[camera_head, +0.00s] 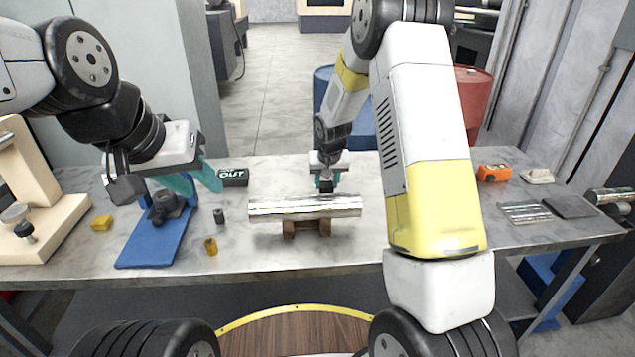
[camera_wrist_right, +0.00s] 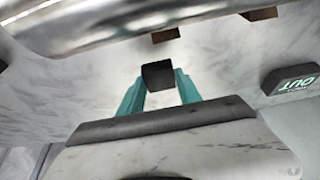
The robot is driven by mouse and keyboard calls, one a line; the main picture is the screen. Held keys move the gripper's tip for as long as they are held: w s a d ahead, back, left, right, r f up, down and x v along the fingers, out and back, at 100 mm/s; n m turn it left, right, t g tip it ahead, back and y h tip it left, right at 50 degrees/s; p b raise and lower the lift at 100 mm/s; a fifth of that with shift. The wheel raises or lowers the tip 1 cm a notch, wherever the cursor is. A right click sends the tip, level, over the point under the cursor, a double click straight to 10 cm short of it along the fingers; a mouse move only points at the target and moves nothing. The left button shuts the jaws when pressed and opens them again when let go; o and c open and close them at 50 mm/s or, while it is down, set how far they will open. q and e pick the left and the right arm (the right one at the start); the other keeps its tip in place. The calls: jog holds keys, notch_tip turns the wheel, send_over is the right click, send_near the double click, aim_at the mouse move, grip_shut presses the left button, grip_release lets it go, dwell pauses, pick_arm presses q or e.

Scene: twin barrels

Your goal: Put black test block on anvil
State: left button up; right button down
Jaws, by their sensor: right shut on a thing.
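A small black block (camera_wrist_right: 158,74) sits between the teal fingers of my right gripper (camera_wrist_right: 160,92) in the right wrist view. In the head view my right gripper (camera_head: 328,184) holds it just above or at the table, behind the silver bar; contact with the table cannot be told. My left gripper (camera_head: 195,180) is open and empty above a blue-based stand (camera_head: 150,242) with a dark round part (camera_head: 166,207). A beige machine (camera_head: 45,215) with a small round plate (camera_head: 14,213) stands at the far left. I cannot tell which of these is the anvil.
A silver bar (camera_head: 305,207) rests on brown blocks (camera_head: 307,228) between my arms. A black box marked OUT (camera_head: 234,178), a dark cylinder (camera_head: 219,216), a brass piece (camera_head: 211,246) and a yellow block (camera_head: 102,223) stand to the left. An orange item (camera_head: 493,172) lies right.

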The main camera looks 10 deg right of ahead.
aim_at(327, 188)
jog(key=shift+f, duration=1.95)
jog(key=shift+f, duration=0.1)
jog(key=c, duration=0.8)
grip_release()
jog(key=shift+c, duration=0.2)
